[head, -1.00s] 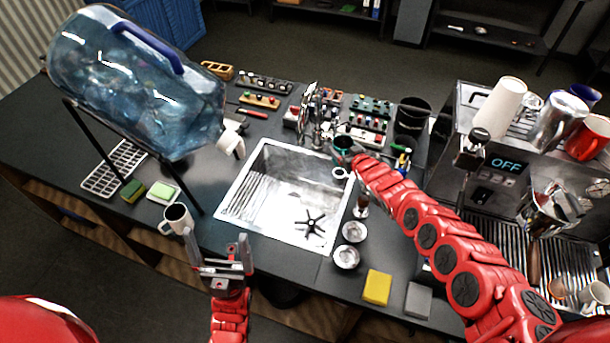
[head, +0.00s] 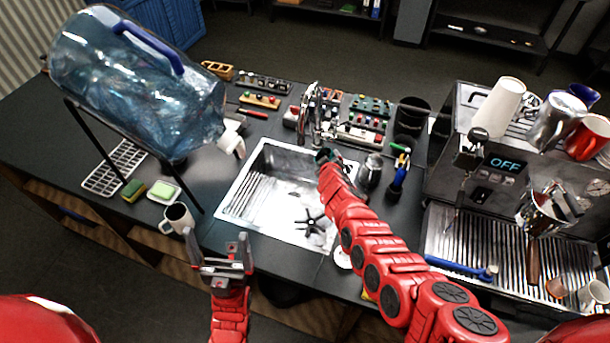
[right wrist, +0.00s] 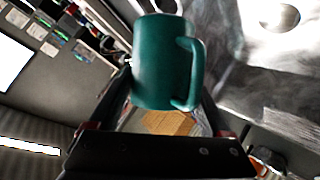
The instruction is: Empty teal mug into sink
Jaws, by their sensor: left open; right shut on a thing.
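The teal mug (right wrist: 163,62) is between the fingers of my right gripper (right wrist: 160,105) in the right wrist view, its handle to the right. In the head view a small dark part of the teal mug (head: 323,156) shows past the end of my right arm, over the upper right part of the sink (head: 262,178). My right gripper is shut on the mug; its fingers are mostly hidden in the head view. I cannot see into the mug. My left gripper (head: 222,252) is open and empty, in front of the counter near the sink's front left.
A white mug (head: 177,219) and a green sponge (head: 163,190) stand left of the sink. A large water bottle (head: 135,90) rests on a stand above them. The faucet (head: 309,115) rises behind the sink.

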